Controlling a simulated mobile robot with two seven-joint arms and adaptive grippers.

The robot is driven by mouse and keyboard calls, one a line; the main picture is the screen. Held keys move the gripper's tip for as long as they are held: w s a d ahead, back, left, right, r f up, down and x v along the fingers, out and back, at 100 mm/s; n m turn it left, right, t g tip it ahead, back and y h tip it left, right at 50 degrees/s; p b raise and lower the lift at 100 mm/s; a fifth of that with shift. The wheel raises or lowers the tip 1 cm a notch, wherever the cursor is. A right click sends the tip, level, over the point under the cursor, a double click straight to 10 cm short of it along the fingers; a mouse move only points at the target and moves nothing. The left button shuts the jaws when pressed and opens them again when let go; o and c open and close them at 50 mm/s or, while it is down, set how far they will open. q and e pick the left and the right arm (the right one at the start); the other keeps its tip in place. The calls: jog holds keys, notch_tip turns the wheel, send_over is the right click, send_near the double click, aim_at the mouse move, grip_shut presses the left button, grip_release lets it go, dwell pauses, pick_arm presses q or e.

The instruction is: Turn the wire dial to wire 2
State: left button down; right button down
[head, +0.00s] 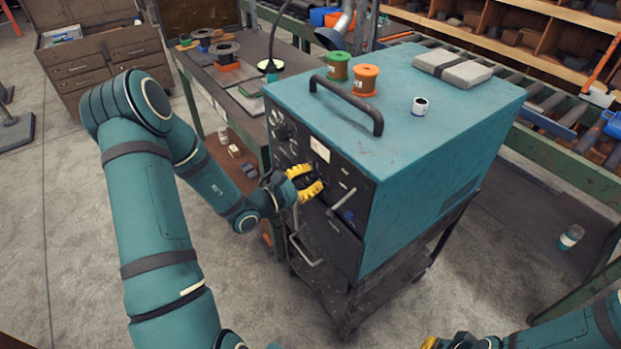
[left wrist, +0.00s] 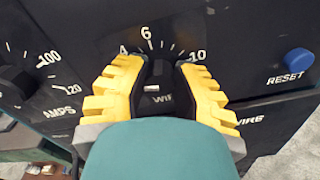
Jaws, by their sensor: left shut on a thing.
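The teal machine (head: 430,140) has a black front panel with dials. My left gripper (head: 307,182) reaches this panel from the left. In the left wrist view its two yellow fingers (left wrist: 160,72) are shut on the black wire dial (left wrist: 158,72), one on each side. The scale around the dial shows 4, 6 and 10, with 6 near the top. A partly covered "WIRE" label sits below the dial. The fingers hide much of the dial, and I cannot tell where it points. My right gripper (head: 432,343) barely shows at the bottom edge.
The amps dial (left wrist: 14,85) is left of the wire dial, and a blue reset button (left wrist: 298,61) is to the right. A handle (head: 345,100), green spool (head: 338,66) and orange spool (head: 364,80) are on the machine's top. A workbench (head: 208,83) stands behind at left.

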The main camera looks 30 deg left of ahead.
pick_arm(q)
jog(key=c, duration=0.7)
grip_release()
jog(key=shift+w, duration=0.1)
jog(key=shift+c, duration=0.2)
jog(key=v, duration=1.2)
